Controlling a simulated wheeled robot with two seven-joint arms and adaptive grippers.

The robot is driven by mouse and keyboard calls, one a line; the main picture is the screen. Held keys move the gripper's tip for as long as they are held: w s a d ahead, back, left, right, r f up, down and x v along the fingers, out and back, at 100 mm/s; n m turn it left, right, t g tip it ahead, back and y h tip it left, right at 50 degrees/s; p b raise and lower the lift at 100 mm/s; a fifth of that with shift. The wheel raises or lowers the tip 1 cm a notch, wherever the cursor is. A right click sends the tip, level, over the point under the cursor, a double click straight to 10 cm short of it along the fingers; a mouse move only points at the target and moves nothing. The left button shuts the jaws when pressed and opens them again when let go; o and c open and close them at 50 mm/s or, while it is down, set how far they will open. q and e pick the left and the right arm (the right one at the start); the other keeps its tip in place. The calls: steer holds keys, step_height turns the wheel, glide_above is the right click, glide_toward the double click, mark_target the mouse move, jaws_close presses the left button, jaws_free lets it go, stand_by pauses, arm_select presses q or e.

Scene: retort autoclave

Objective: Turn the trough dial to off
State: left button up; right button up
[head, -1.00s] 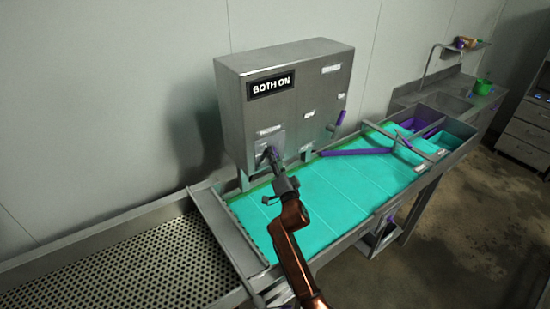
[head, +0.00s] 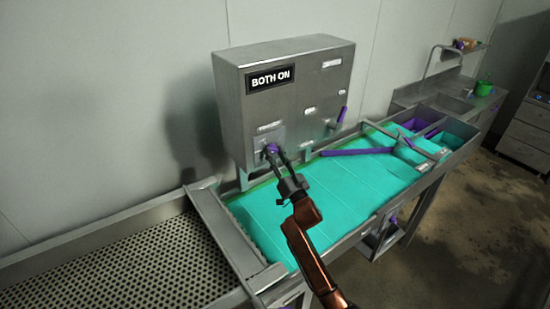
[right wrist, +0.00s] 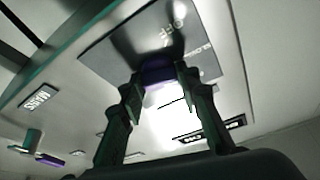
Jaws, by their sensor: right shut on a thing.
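The steel control box (head: 235,110) stands behind the trough, and its black sign (head: 271,79) reads BOTH ON. The trough dial (head: 271,148) is a small purple knob on a plate low on the box's front left. My right gripper (head: 274,154) reaches up to it and is shut on it. In the right wrist view the purple dial (right wrist: 158,72) sits between the two fingertips (right wrist: 158,80), which partly hide it. The plate (right wrist: 110,50) behind it bears OFF lettering. The dial's pointer direction is not clear. My left gripper is not in view.
A purple lever (head: 341,117) sticks out at the box's right side. The teal trough (head: 330,190) lies below, with a purple bar (head: 357,152) across it. A perforated tray (head: 110,262) is at the left. A sink (head: 447,104) stands at the back right.

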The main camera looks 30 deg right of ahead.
steer(key=n+y, duration=0.3)
steer(key=n, duration=0.3)
steer(key=n+g+y+b, duration=0.1)
steer(key=n+y, duration=0.2)
steer(key=n, duration=0.3)
steer(key=n+g+y+b, duration=0.1)
steer(key=n+y, duration=0.1)
steer(key=n, duration=0.4)
steer(key=shift+d+r+y, duration=0.1)
steer(key=shift+d+y, duration=0.25)
steer(key=shift+y, duration=0.05)
steer(key=shift+g, duration=0.3)
steer(key=o, duration=1.2)
steer(key=shift+c, duration=0.2)
steer(key=v, duration=1.2)
